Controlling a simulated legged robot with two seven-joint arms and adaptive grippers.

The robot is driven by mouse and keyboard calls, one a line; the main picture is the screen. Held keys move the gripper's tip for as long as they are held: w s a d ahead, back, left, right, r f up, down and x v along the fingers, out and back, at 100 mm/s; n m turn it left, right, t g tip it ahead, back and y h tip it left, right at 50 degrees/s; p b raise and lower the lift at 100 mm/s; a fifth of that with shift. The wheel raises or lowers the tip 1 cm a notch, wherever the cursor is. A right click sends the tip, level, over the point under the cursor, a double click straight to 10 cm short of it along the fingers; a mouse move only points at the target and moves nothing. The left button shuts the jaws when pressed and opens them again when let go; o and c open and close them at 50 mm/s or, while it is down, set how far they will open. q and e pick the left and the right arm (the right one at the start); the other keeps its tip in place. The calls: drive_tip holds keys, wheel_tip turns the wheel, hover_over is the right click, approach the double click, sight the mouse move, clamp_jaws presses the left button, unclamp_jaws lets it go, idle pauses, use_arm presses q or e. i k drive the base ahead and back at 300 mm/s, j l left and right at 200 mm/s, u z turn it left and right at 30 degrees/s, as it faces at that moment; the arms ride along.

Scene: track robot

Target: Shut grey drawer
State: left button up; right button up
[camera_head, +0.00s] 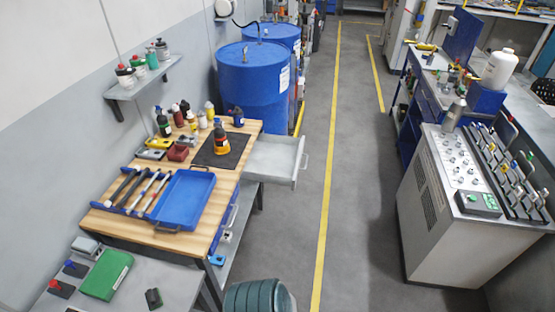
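The grey drawer (273,157) juts out to the right from under the far end of the wooden workbench (232,178). It is pulled open, and its pale inside looks empty. A handle (304,163) shows on its right-hand front face. Neither of my grippers shows in the head view, so I cannot see whether they are open or shut.
A blue tray (183,198), a dark mat (220,150) and several bottles lie on the workbench. Blue drums (253,85) stand behind the drawer. A green ribbed container (258,297) stands at the bottom. The floor right of the drawer is clear up to a grey control cabinet (440,215).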

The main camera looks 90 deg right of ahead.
sight(275, 158)
drive_tip(key=z, duration=2.1)
drive_tip(key=i+l+z, duration=0.1)
drive_tip(key=l+z, duration=0.15)
drive_tip(key=i+l+z, duration=0.1)
drive_tip(key=l+z, duration=0.15)
drive_tip(key=l, duration=0.25)
drive_tip(key=i+l+z, duration=0.15)
drive_tip(key=l+z, duration=0.15)
